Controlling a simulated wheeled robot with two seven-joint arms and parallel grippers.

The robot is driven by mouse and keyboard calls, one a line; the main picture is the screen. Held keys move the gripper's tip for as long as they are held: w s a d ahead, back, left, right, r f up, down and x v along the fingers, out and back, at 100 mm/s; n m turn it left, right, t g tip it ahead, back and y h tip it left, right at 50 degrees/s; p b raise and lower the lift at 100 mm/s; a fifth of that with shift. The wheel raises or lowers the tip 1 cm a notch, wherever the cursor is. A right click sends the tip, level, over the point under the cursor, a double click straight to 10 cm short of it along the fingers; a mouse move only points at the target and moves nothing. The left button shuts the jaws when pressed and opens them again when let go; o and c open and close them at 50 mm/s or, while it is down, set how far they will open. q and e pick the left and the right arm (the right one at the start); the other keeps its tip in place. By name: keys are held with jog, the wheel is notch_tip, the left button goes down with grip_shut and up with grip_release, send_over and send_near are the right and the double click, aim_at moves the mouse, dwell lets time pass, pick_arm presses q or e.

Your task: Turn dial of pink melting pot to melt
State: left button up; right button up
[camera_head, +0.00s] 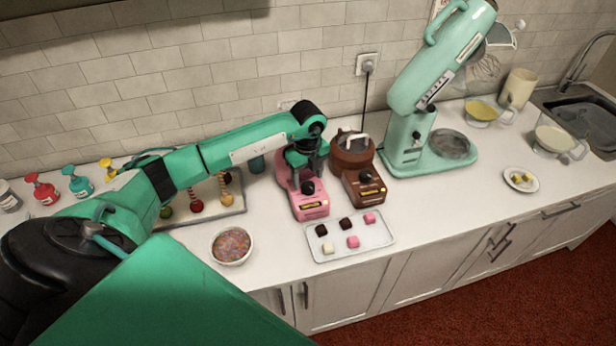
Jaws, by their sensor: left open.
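The pink melting pot (311,211) stands on the white counter, left of a brown melting pot (366,190). Its front panel has a dark dial (308,187) and a small yellow label below it. My left arm reaches in from the left, and its black gripper (301,165) points down over the pink pot, just behind the dial as seen here. The left gripper is open; its fingertips are small and dark, and I cannot tell whether they touch the pot. The gripper and wrist hide most of the pink pot's bowl. My right gripper is out of view.
A tray of small cubes (330,253) lies in front of the pots. A bowl of sprinkles (232,262) sits at the front left. A green stand mixer (405,150) stands to the right. Colored bottles (78,183) stand at the far left.

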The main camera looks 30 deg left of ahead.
aim_at(308, 185)
pick_arm(q)
jog(key=shift+f, duration=1.4)
jog(key=shift+c, duration=0.5)
jog(key=c, duration=0.9)
jog(key=shift+f+m+b, duration=0.2)
jog(key=shift+m+b, duration=0.7)
jog(key=shift+b, duration=0.05)
jog(key=m+b, duration=0.4)
jog(key=shift+b, duration=0.3)
jog(key=m+b, duration=0.2)
jog(key=m, duration=0.1)
jog(key=shift+r+b, duration=0.15)
jog(key=shift+b, duration=0.25)
jog(key=shift+r+m+b, duration=0.1)
jog(key=shift+m+b, duration=0.2)
jog(key=shift+m, duration=0.2)
